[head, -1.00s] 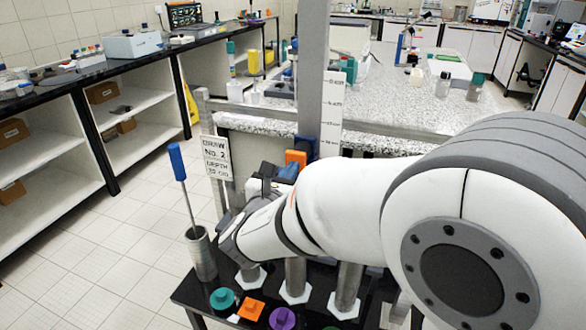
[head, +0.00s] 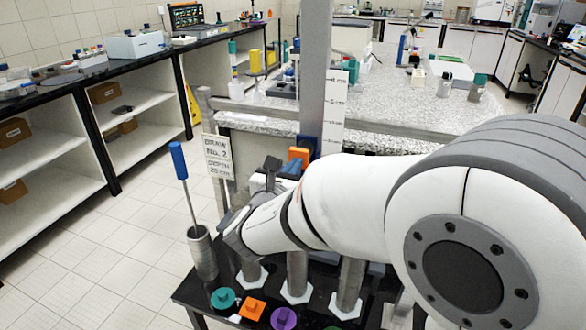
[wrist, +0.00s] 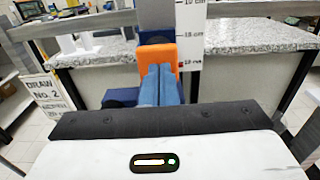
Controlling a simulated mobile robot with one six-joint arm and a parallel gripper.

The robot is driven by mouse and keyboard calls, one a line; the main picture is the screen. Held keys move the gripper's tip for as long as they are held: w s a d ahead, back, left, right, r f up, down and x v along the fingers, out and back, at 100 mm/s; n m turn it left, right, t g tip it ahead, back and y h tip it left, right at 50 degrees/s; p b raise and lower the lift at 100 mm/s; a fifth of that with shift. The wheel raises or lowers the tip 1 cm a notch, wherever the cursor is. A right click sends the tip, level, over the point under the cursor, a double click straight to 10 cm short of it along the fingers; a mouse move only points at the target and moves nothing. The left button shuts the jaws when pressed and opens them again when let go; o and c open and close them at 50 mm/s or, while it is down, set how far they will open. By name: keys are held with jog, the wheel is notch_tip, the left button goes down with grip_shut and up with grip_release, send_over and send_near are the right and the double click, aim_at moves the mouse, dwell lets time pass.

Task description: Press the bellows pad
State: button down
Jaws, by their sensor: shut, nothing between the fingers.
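An orange block (head: 299,153), which may be the bellows pad, is on the front of a dark blue part (head: 306,145) beside the upright grey post. It also shows in the wrist view (wrist: 159,50), upright and straight ahead. My gripper (head: 293,166) is in front of it, with its blue fingers shut together and nothing between them. In the wrist view the fingertips (wrist: 160,67) overlap the lower part of the orange block. I cannot tell whether they touch it. The fingers hide part of the block's face.
A white scale strip (head: 334,108) stands right of the orange block. A sign (head: 218,158) stands to the left. Below my arm, a black table holds metal cylinders and coloured discs, including a teal one (head: 223,299). A blue-handled rod (head: 179,160) stands in a metal tube.

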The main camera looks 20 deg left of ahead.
jog(key=s+a, duration=0.1)
jog(key=s, duration=1.2)
jog(key=w+d+f+m+g+h+p, duration=0.1)
jog(key=d+m+g+h+p, duration=0.15)
jog(key=d+m+g, duration=0.65)
jog(key=d+m+g+h+p, duration=0.15)
jog(key=d+m+h, duration=0.3)
jog(key=d, duration=0.95)
jog(key=s+d+r+m+g+y+p, duration=0.1)
jog(key=s+d+m+g+y+p, duration=0.4)
jog(key=m, duration=1.6)
jog(key=s+d+y+p, duration=0.1)
jog(key=s+d+y, duration=0.2)
jog(key=s, duration=0.1)
jog(key=shift+s+d+r+y, duration=0.15)
jog(key=shift+s+d+y, duration=0.05)
jog(key=shift+s+y, duration=0.1)
